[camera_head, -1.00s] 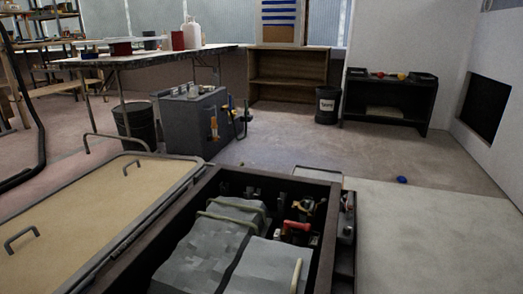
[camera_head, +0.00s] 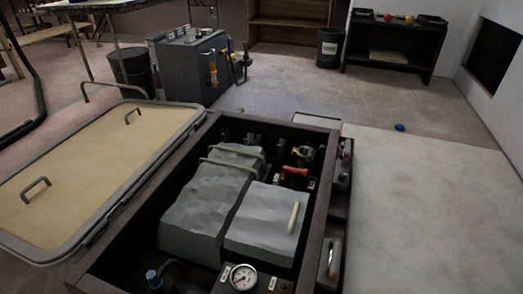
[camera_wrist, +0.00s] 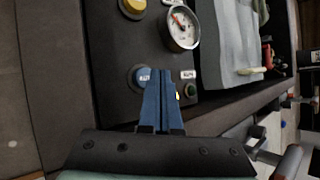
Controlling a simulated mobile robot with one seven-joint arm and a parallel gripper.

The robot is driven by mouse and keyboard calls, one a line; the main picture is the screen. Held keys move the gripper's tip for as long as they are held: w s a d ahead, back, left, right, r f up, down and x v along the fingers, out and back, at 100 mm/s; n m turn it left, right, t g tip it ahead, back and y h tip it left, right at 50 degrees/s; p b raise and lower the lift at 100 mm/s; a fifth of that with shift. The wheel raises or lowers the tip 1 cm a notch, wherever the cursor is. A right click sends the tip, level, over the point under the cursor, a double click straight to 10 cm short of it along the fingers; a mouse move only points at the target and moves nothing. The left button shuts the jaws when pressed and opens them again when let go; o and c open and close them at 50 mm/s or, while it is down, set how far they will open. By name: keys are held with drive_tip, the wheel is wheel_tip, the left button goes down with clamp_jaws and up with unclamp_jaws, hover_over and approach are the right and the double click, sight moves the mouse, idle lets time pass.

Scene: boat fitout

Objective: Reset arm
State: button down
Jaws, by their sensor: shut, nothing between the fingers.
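My gripper (camera_wrist: 160,75) shows in the wrist view with its two blue fingers together and nothing between them. Its tips are over a dark panel (camera_wrist: 115,60), close to a blue round knob (camera_wrist: 141,77); I cannot tell whether they touch it. A round white gauge (camera_wrist: 181,28), a yellow button (camera_wrist: 133,6) and a green button (camera_wrist: 190,90) are near it on the panel. In the head view the gauge (camera_head: 243,277) and the blue knob (camera_head: 154,278) show at the bottom. My gripper is not visible in the head view.
An open dark-framed bay (camera_head: 310,215) holds grey covered blocks (camera_head: 215,195) and a red-handled part (camera_head: 295,171). A tan hatch lid (camera_head: 80,180) lies to its left. A grey cabinet (camera_head: 190,68) stands behind. The pale deck (camera_head: 430,210) at right is clear.

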wheel_tip(320, 180, up, 3)
drive_tip(key=shift+w+f+p, duration=0.1)
drive_tip(key=shift+p, duration=0.9)
drive_tip(key=shift+f, duration=0.1)
